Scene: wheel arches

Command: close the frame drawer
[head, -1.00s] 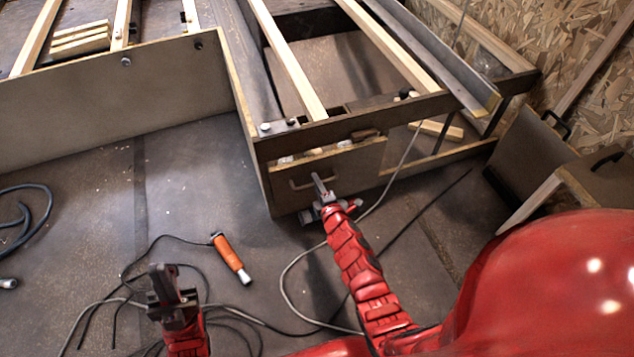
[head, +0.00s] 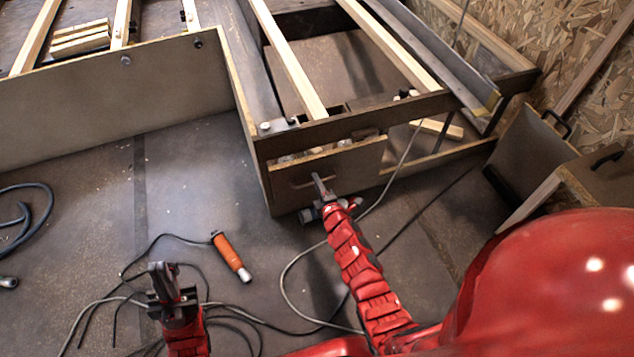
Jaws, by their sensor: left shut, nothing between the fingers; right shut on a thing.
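The frame drawer (head: 352,163) is a brown wooden front with a pale top edge, set low in the end of the wooden frame (head: 350,117). A gap between its top edge and the frame's rail shows some contents, so it appears to stand out a little. My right gripper (head: 319,182) is at the drawer front, shut on its bar handle (head: 296,184), which the fingers partly hide. My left gripper (head: 163,272) is shut and empty above the floor at lower left, apart from the drawer.
An orange-handled tool (head: 229,253) lies on the floor between my arms. Loose cables (head: 285,275) run over the floor near both arms. Brown boxes with black handles (head: 535,150) stand at the right by the chipboard wall (head: 590,70). The floor left of the drawer is mostly clear.

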